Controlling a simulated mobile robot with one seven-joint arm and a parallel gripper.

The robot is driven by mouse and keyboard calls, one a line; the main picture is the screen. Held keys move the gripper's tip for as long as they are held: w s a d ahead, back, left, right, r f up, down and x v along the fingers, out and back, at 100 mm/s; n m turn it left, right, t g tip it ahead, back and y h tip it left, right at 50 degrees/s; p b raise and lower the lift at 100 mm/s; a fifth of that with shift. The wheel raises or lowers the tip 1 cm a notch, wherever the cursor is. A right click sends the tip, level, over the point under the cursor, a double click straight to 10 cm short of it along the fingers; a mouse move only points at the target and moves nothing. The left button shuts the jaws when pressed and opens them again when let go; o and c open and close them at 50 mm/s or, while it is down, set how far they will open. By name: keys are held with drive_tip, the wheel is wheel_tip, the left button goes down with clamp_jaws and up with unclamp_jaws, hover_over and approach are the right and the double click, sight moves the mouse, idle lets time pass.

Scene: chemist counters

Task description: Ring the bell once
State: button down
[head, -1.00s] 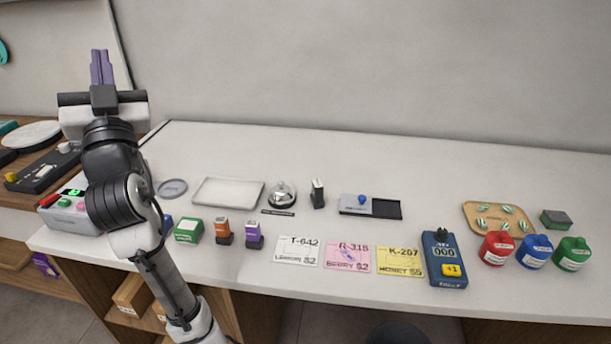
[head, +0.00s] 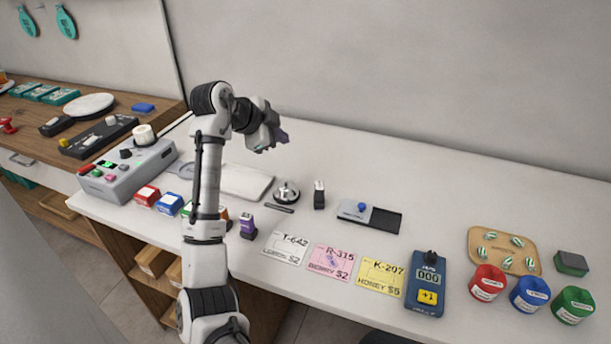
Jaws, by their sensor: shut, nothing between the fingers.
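The bell (head: 286,191) is a silver dome on a dark base, standing on the white counter just right of a white tray. A small dark label plate (head: 279,209) lies in front of it. My gripper (head: 282,136) is in the air above and behind the bell in the picture, apart from it. My arm rises left of the bell and hides part of the tray and some small boxes.
The white tray (head: 245,182) lies left of the bell. A small black stamp (head: 319,194) stands close on its right, then a grey-black pad (head: 369,217). Price cards (head: 285,248) lie in front. The counter's back strip is clear.

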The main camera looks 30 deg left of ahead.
sight(286, 181)
drive_tip(key=shift+s+f, duration=0.15)
drive_tip(key=shift+f, duration=0.1)
drive_tip(key=shift+f, duration=0.1)
drive_tip(key=shift+f+b, duration=2.85)
drive_tip(key=shift+f, duration=1.4)
drive_tip(key=shift+d+f, duration=0.1)
drive_tip(key=shift+f, duration=0.05)
drive_tip(key=shift+f+b, duration=0.3)
drive_tip(key=shift+f, duration=0.5)
drive_tip(key=shift+r, duration=0.1)
drive_tip(key=shift+r+p, duration=0.35)
drive_tip(key=shift+r, duration=0.5)
